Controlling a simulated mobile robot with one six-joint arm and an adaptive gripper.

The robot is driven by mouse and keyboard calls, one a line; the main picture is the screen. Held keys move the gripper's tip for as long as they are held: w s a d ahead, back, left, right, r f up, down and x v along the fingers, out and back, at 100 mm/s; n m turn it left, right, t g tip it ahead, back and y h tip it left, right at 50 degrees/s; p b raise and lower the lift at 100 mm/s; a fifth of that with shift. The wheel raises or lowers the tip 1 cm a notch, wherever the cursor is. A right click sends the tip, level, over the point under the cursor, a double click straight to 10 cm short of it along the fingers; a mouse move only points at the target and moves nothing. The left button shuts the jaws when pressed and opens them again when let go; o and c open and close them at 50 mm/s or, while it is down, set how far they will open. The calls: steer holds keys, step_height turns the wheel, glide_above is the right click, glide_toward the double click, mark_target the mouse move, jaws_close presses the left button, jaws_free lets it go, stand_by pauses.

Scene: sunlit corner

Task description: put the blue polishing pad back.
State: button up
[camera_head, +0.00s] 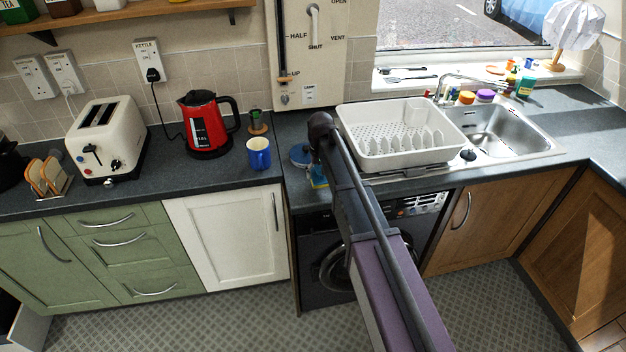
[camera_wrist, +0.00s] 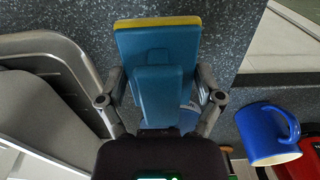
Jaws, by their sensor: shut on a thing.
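The blue polishing pad (camera_wrist: 158,48) has a block-shaped blue grip and a yellow edge. My gripper (camera_wrist: 160,88) is shut on it, with one finger on each side of the grip. In the head view, a small blue and yellow part of the pad (camera_head: 318,179) shows beside my arm, over the dark worktop left of the dish rack. My arm hides most of my gripper there. Whether the pad touches the worktop cannot be told.
A round blue item (camera_head: 300,154) lies just left of my arm. A blue mug (camera_head: 259,153) and red kettle (camera_head: 206,124) stand farther left. The white dish rack (camera_head: 400,161) is close on the right, before the sink (camera_head: 511,130). Worktop in front of the toaster (camera_head: 105,138) is narrow.

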mark_target(314, 173)
steer(key=shift+w+a, duration=0.4)
steer(key=shift+a, duration=0.05)
steer(key=shift+w+a+f, duration=0.1)
steer(key=shift+w+a, duration=0.2)
steer(key=shift+a, duration=0.05)
steer(key=shift+w+a+f+b, duration=0.15)
steer(key=shift+a+f+b, duration=0.1)
steer(key=shift+b, duration=0.1)
steer(key=shift+d+f+b, duration=0.1)
steer(key=shift+f+b, duration=1.4)
steer(key=shift+f, duration=0.15)
steer(key=o, duration=0.7)
steer(key=shift+o, duration=0.2)
step_height(314, 173, up, 12)
steer(key=p, duration=1.2)
